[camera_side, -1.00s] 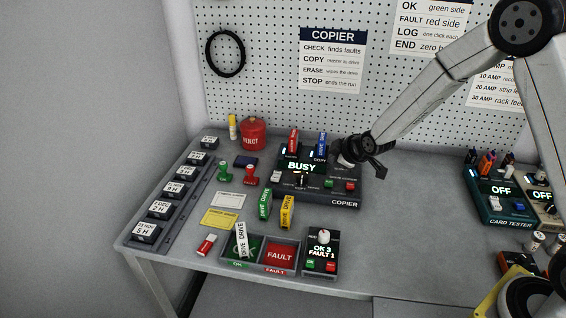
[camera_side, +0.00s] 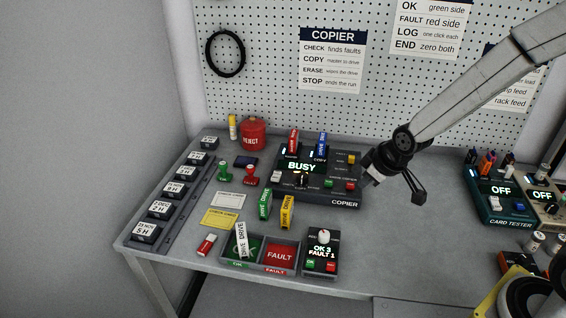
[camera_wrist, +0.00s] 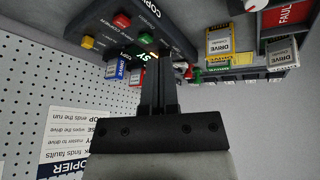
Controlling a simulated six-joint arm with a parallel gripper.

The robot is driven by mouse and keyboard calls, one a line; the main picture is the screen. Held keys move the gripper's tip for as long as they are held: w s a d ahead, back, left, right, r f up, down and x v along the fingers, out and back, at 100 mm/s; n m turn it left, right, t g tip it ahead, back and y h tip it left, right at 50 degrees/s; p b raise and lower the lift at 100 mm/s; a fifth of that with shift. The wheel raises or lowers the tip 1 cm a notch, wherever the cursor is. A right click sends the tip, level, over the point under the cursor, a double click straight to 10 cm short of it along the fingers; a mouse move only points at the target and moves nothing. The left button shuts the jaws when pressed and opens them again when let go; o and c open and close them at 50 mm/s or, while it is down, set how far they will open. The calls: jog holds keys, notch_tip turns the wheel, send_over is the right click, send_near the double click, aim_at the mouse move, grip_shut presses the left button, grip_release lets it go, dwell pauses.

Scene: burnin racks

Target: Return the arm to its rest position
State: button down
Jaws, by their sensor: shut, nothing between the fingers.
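My gripper (camera_side: 419,194) is shut and empty. In the side view it hangs over bare table just right of the copier (camera_side: 345,203), apart from it. In the wrist view my gripper's fingers (camera_wrist: 160,84) lie close together, with the copier behind them. The copier's screen reads BUSY. A red drive (camera_side: 293,141) and a blue drive (camera_side: 322,144) stand upright in slots at its back.
A card tester (camera_side: 510,222) with an OFF screen stands at the right. Green and yellow drives, two bins (camera_side: 280,256) and a counter box (camera_side: 321,251) stand in front of the copier. A pegboard (camera_side: 275,60) rises behind.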

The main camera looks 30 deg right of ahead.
jog(key=s+m+g, duration=0.2)
jog(key=s+m, duration=0.1)
jog(key=s, duration=0.8)
jog(key=shift+s+a+r+m+g, duration=0.2)
jog(key=shift+a+r+m+g, duration=0.15)
jog(key=shift+a+g, duration=0.1)
